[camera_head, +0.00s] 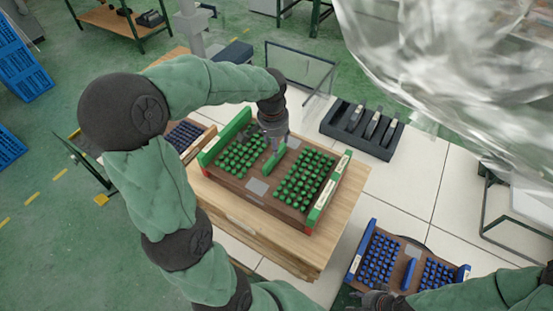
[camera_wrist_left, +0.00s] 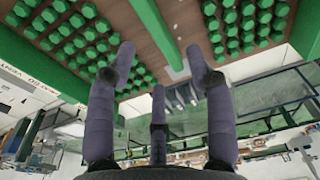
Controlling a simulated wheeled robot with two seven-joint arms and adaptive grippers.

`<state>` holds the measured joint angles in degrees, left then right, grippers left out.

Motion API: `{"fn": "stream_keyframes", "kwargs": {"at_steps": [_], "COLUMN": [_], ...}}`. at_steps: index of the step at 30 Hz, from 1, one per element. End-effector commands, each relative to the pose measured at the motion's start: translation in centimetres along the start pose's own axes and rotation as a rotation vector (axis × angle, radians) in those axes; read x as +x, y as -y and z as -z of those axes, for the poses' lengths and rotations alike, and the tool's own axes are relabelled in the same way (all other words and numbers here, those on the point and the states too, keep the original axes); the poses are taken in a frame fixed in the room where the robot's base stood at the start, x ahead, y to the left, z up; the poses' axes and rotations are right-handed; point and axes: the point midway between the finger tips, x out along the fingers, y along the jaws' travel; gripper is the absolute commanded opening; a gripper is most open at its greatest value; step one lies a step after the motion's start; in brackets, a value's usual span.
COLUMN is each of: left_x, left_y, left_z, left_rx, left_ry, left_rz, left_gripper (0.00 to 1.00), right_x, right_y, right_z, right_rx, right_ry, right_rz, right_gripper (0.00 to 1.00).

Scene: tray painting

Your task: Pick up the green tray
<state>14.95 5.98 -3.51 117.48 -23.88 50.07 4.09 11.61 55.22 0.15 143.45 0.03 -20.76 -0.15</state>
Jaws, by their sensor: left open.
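The green tray (camera_head: 266,201) is a brown board with green end walls and two blocks of green pegs. It lies on a wooden stack in the head view. A green bar handle (camera_head: 273,160) stands across its middle. My left gripper (camera_head: 274,138) is over this handle, at its far end. In the left wrist view the fingers (camera_wrist_left: 160,75) are spread apart and empty. The handle (camera_wrist_left: 154,28) shows beyond them, with the brown tray board (camera_wrist_left: 115,22) around it. My right gripper (camera_head: 376,298) is low at the right, by the blue tray; its fingers are too small to judge.
The blue tray (camera_head: 399,268) lies on the pale table at lower right. A dark slotted holder (camera_head: 345,133) stands behind the green tray. The wooden stack (camera_head: 295,252) supports the green tray. A clear plastic shape (camera_head: 450,60) fills the upper right. Pale table between is free.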

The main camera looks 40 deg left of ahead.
Motion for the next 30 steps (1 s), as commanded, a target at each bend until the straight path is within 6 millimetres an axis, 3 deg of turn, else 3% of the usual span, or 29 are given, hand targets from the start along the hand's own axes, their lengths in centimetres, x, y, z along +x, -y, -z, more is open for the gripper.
{"fn": "stream_keyframes", "kwargs": {"at_steps": [8, 18, 27, 30], "left_x": [2.0, 6.2, 6.7, 6.7], "left_y": [0.0, -0.1, -0.1, -0.1], "left_z": [-0.2, -0.7, -0.7, -0.7], "left_rx": [0.002, 0.0, 0.001, 0.001], "left_ry": [0.002, 0.002, -0.001, -0.001], "left_rz": [0.0, -0.001, 0.0, -0.001], "left_gripper": [0.53, 0.53, 0.53, 0.28], "right_x": [-0.2, -1.0, -1.0, -1.0], "right_y": [0.1, 0.4, 0.4, 0.4], "right_z": [0.0, 0.0, 0.0, 0.0], "right_rx": [0.0, 0.0, 0.0, 0.0], "right_ry": [-0.001, -0.001, -0.001, -0.001], "right_rz": [0.0, 0.0, 0.0, 0.0], "right_gripper": [0.4, 0.4, 0.4, 0.4]}}
